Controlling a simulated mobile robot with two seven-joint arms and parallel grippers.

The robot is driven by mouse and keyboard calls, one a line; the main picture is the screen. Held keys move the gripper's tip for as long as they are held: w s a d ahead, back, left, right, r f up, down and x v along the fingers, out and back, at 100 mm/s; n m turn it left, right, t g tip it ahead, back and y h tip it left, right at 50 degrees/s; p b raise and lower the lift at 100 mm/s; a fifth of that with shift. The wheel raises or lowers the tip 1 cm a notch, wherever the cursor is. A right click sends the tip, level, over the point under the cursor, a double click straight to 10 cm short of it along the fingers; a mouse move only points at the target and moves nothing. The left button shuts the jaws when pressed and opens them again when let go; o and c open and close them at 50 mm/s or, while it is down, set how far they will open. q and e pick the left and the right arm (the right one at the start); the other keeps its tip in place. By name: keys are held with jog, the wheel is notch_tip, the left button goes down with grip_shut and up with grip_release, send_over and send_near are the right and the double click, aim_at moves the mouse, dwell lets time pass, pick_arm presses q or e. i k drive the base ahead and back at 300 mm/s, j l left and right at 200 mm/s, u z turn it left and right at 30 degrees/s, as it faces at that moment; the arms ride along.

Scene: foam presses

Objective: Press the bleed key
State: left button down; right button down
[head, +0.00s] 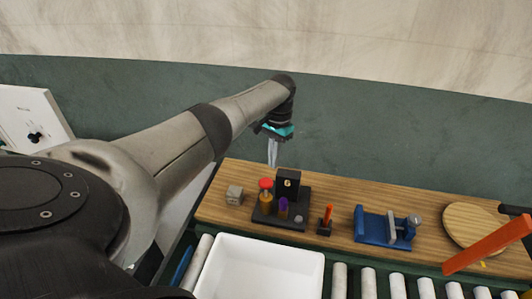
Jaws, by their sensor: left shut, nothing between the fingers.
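A small black press unit (267,216) stands on the wooden board. It has a red cap (265,183) on a brass post, a black block with a round pale mark (288,183), a purple cylinder (283,207) and a small grey knob (299,218) at its right front corner. I cannot tell which part is the bleed key. My left gripper (272,163) is shut and empty, pointing down. In the picture its fingertips are just above the red cap and left of the black block; they look apart from the unit. My right gripper is not in view.
The wooden board (340,195) also carries a grey cube (234,195), an upright orange stick (327,215), a blue vise-like fixture (375,230) and a round wooden disc (470,226). An orange bar (490,244) juts in at right. A white tray (262,268) and rollers (368,284) lie in front.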

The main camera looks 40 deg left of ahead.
aim_at(298, 219)
jog(key=k, duration=0.15)
jog(key=k+l, duration=0.55)
jog(key=l, duration=0.15)
jog(key=k+l, duration=0.55)
jog(key=l, duration=0.15)
